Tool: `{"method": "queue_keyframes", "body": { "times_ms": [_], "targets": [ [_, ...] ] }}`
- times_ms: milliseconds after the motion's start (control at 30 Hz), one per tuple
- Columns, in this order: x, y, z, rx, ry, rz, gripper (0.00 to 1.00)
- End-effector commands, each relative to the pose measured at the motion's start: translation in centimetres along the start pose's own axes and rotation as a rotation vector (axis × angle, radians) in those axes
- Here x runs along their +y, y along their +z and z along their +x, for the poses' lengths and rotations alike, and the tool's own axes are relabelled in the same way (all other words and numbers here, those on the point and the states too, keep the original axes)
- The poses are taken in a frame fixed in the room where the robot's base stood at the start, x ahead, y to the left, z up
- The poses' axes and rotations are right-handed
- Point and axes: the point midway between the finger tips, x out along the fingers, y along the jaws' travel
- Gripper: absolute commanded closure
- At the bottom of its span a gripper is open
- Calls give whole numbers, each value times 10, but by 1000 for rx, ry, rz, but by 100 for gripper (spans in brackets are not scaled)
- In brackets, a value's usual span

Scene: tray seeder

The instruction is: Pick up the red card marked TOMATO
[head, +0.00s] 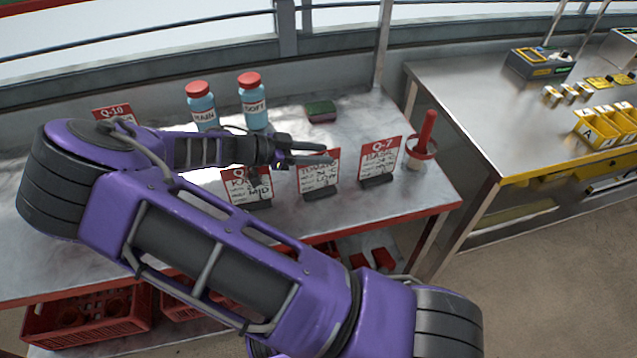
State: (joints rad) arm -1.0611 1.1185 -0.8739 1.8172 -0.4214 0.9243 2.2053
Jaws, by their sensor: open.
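The red-topped card marked TOMATO (320,181) stands upright in a dark holder on the grey table (414,193), between two similar cards. My gripper (326,153) is open and empty, its fingers at the top edge of the TOMATO card in the head view. They cover part of the card's red header. Whether the fingers touch the card or are only in front of it, I cannot tell.
Cards for kale (238,182) and basil (380,158) stand on either side. Two bottles (202,108) (253,105), a sponge (321,111) and a pot with a red-handled tool (421,152) are also on the table. A steel bench (470,100) stands at right.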

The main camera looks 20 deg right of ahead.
Motion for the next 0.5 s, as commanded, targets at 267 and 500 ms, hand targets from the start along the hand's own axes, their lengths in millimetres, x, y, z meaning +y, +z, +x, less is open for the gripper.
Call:
{"method": "queue_keyframes", "body": {
  "times_ms": [267,500],
  "targets": [
    [0,0,1,0,-1,-1,66],
    [0,0,1,0,-1,-1,100]
  ]
}}
